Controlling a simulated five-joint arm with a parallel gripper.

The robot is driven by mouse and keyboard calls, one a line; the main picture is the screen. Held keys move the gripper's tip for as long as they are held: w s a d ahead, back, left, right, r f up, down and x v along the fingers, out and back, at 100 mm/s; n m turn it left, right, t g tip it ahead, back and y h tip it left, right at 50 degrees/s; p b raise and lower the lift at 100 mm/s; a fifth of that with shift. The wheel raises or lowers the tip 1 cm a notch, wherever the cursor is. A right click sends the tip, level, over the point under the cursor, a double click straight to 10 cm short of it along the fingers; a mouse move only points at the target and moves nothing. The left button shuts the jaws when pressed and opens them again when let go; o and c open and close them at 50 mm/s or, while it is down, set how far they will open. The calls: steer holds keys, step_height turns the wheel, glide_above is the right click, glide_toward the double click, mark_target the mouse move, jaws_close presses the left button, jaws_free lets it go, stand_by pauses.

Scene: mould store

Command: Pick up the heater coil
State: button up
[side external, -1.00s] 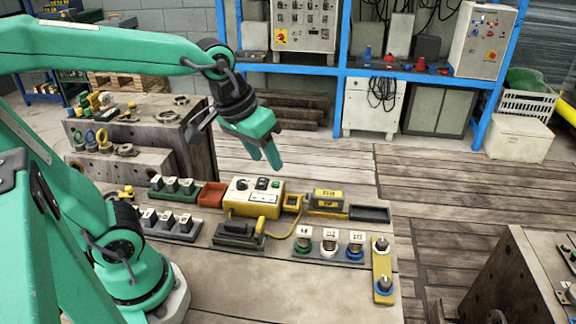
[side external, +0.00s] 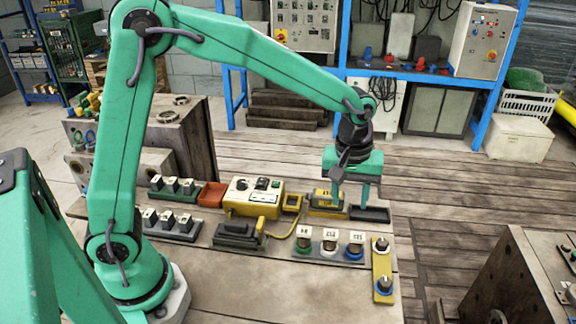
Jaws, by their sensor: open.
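My gripper (side external: 352,196) is open at the right back of the bench, pointing down. Its two fingers hang by the labelled yellow block (side external: 325,212) and the dark shallow tray (side external: 370,214). The left finger overlaps the yellow block in the picture; I cannot tell whether it touches. No heater coil can be made out for certain at this size. Between the fingers I can make out no held thing.
A yellow control box (side external: 252,197) and orange tray (side external: 212,195) stand to the left. Three labelled pots (side external: 329,240) and a yellow strip with knobs (side external: 382,270) are nearer the front. The bench front (side external: 285,290) is bare.

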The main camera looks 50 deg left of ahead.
steer(key=n, duration=0.1)
glide_above(358, 236)
steer(key=shift+g, duration=0.4)
step_height(358, 236, down, 4)
steer(key=shift+f, duration=0.1)
steer(key=shift+f, duration=1.25)
steer(key=shift+f, duration=0.1)
steer(key=shift+f, duration=2.45)
steer(key=shift+c, duration=0.4)
steer(key=c, duration=0.7)
